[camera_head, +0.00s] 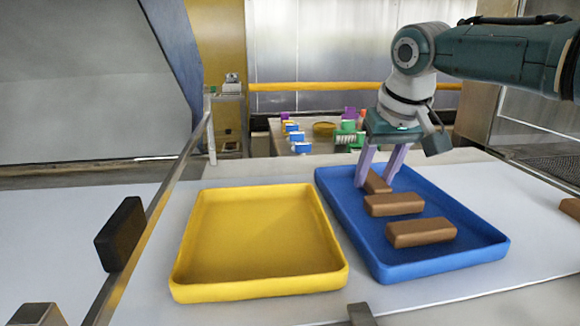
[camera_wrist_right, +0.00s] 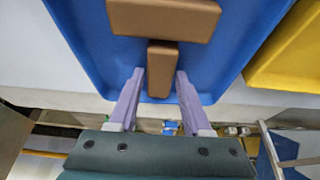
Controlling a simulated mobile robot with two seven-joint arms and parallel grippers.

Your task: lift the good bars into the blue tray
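The blue tray (camera_head: 450,268) lies on the right of the pale surface. Two brown bars, one nearer (camera_head: 421,232) and one behind it (camera_head: 394,205), lie crosswise in it. A third brown bar (camera_head: 377,183) is at its far end, turned lengthwise. My right gripper (camera_head: 376,180) reaches down into the tray with its two lilac fingers on either side of this third bar. In the right wrist view the bar (camera_wrist_right: 161,68) shows between the fingertips (camera_wrist_right: 160,72); whether they press on it is unclear. My left gripper is out of view.
An empty yellow tray (camera_head: 262,290) lies left of the blue one. A dark block (camera_head: 120,235) stands by the metal rail at left. Small colored items (camera_head: 295,135) lie behind.

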